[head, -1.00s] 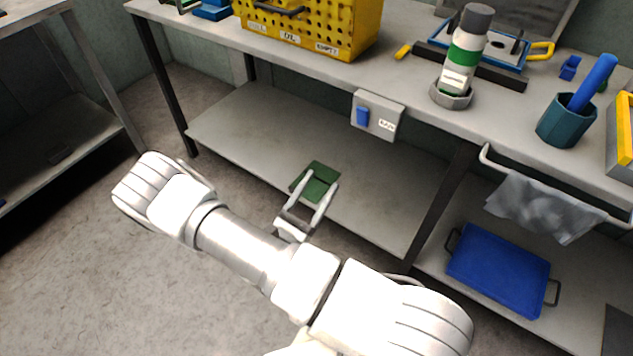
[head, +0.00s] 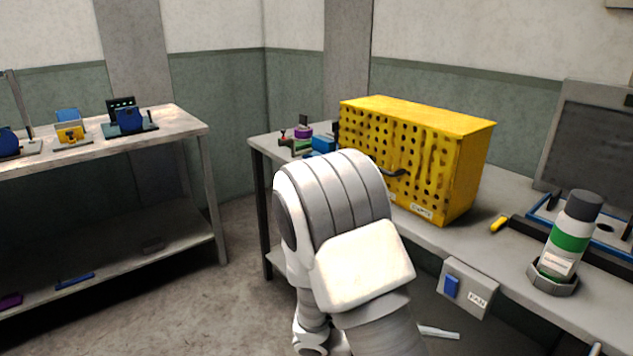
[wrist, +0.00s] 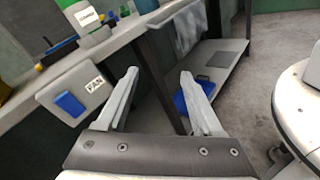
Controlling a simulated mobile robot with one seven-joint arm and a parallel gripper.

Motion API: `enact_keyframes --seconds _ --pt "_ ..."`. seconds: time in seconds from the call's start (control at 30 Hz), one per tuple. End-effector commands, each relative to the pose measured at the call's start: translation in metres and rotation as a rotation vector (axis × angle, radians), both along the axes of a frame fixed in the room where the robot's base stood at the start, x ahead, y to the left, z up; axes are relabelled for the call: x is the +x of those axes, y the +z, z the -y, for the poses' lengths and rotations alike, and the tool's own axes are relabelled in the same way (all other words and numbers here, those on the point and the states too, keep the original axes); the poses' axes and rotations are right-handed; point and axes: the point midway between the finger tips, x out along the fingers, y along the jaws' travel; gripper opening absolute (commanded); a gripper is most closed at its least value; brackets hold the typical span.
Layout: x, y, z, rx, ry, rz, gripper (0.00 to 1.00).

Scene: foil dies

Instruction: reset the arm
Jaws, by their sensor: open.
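My gripper (wrist: 158,90) is open in the wrist view, with its two pale fingers apart and nothing between them. It is in front of the bench edge, with the FAN switch box (wrist: 74,98) to its left. In the head view my arm's white and grey links fill the lower middle. They hide most of the gripper there; only a pale sliver, likely a finger, shows to their right.
The workbench holds a yellow perforated cabinet (head: 466,160) and a green-and-white bottle (head: 568,240) in a holder. The FAN box (head: 466,288) juts from its front. A second bench (head: 180,122) stands left, with open floor (head: 200,305) between. A blue tray (wrist: 203,92) sits low.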

Motion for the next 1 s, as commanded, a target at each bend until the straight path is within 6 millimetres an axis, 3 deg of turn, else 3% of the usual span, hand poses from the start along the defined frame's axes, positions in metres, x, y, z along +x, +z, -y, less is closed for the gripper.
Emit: enact_keyframes --seconds 0.23,0.5,1.0 --pt "-0.032 0.024 0.003 0.285 -0.207 0.173 0.68" --pt "-0.057 0.045 -0.010 0.588 -0.376 0.387 0.68" --pt "-0.077 0.101 -0.050 1.120 -0.533 0.875 0.68"
